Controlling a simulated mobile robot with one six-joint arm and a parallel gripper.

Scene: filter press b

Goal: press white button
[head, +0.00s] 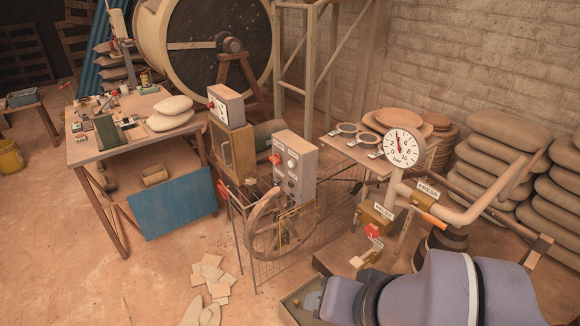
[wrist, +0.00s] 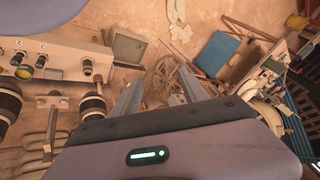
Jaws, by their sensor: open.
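A grey control box (head: 295,165) stands at the middle of the head view, behind a handwheel (head: 272,225). Its face carries a red knob (head: 275,159) and several small pale and dark controls with labels. They are too small to tell which is a white button. In the wrist view a pale panel (wrist: 62,58) at the left bears yellow, green and dark round controls; no white button is clear there. My gripper (wrist: 158,76) shows in the wrist view with its two fingers apart and nothing between them. It is away from the panel. The head view does not show its fingers.
A pressure gauge (head: 402,148) on a thick bent pipe (head: 465,212) stands right of the control box. A wire guard (head: 320,222) surrounds the handwheel. A cluttered workbench (head: 95,153) is at the left. Stacked sacks (head: 505,150) fill the right. The left foreground floor is mostly clear.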

